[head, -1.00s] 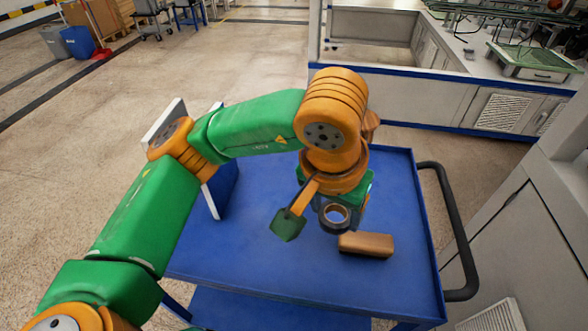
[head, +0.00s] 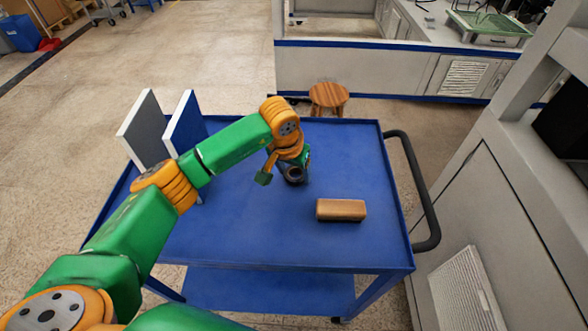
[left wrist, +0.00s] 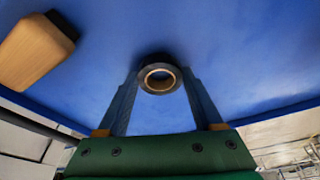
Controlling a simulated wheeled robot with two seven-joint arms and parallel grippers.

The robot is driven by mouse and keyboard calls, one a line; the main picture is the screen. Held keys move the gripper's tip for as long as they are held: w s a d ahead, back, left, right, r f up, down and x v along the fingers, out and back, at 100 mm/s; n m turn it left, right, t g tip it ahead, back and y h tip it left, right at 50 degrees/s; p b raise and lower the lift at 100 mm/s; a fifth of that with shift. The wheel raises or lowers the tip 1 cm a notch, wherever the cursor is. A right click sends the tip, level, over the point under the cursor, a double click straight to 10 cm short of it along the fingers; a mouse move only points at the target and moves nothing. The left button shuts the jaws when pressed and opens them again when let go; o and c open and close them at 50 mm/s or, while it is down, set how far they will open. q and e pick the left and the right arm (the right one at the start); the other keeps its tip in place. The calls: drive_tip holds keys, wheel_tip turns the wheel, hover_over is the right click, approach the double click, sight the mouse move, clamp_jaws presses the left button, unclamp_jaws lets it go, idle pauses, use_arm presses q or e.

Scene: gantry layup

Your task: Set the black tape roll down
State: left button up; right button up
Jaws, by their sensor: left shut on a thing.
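The black tape roll (head: 293,175), a dark ring with a tan core, is held over the blue cart top (head: 240,215), towards its far middle. My left gripper (head: 288,171) is shut on it. In the left wrist view the roll (left wrist: 144,78) sits between the two fingertips, its hole facing the camera. A dark shadow shows close beside it on the blue surface. I cannot tell whether the roll touches the cart top. My right gripper is not in view.
A brown block (head: 341,209) lies on the cart right of the roll. A grey panel (head: 147,134) and a blue panel (head: 186,128) stand upright at the cart's left. A black handle (head: 420,195) runs along its right side. The cart top around the roll is clear.

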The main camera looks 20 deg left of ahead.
use_arm(q)
drive_tip(key=shift+f, duration=0.2)
drive_tip(key=o, duration=1.4)
drive_tip(key=shift+r, duration=0.1)
drive_tip(key=shift+c, duration=0.2)
drive_tip(key=shift+r, duration=0.35)
drive_tip(key=v, duration=1.1)
drive_tip(key=shift+r+b, duration=0.3)
drive_tip(key=shift+b, duration=0.05)
drive_tip(key=shift+s, duration=0.1)
